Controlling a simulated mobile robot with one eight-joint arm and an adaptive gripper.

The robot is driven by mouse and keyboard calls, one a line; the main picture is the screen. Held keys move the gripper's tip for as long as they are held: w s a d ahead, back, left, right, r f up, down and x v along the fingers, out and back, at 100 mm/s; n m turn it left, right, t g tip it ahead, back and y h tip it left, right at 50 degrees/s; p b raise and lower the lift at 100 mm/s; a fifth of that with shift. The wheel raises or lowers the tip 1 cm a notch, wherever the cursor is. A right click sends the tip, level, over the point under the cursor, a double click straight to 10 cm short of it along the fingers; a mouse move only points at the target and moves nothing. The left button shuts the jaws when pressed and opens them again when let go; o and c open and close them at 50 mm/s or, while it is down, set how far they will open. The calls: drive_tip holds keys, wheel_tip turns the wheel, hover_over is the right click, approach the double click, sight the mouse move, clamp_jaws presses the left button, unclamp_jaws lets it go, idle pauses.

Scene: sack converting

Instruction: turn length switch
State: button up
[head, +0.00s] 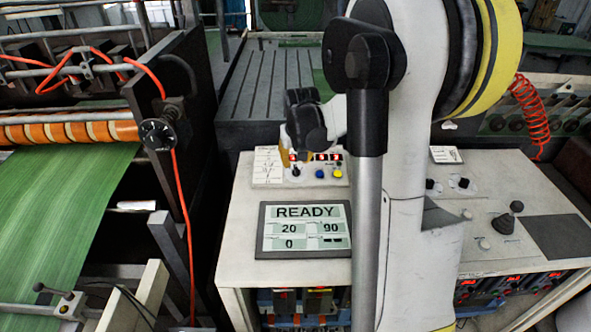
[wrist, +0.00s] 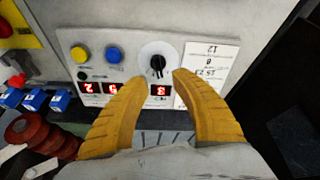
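The likely length switch is a black rotary knob (wrist: 157,65) on a round white dial, set in a pale panel in the wrist view. It also shows as a small dark knob (head: 296,170) in the head view. My gripper (wrist: 156,80) has two yellow fingers, open and empty. The fingertips point at the dial, one towards each side of its lower edge in the wrist view. They look apart from the knob; the remaining gap is hard to judge. In the head view my arm covers part of the panel.
Beside the dial are a blue button (wrist: 114,54), a yellow button (wrist: 80,54) and red digit displays (wrist: 160,90). A paper label (wrist: 205,66) is on the other side. A screen reading READY (head: 305,229) lies on the console (head: 238,262).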

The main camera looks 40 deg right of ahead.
sight(295, 166)
drive_tip(key=b+x, duration=0.1)
drive_tip(key=x, duration=0.3)
drive_tip(key=shift+f, duration=0.2)
drive_tip(key=shift+d, duration=0.1)
clamp_jaws()
drive_tip(key=shift+n, duration=0.3)
drive_tip(key=shift+a+n+y, duration=0.15)
drive_tip(key=shift+n+y, duration=0.15)
drive_tip(key=shift+n, duration=1.05)
drive_tip(key=shift+a+n+y, duration=0.15)
drive_tip(key=shift+n+y, duration=0.15)
drive_tip(key=shift+n, duration=1.05)
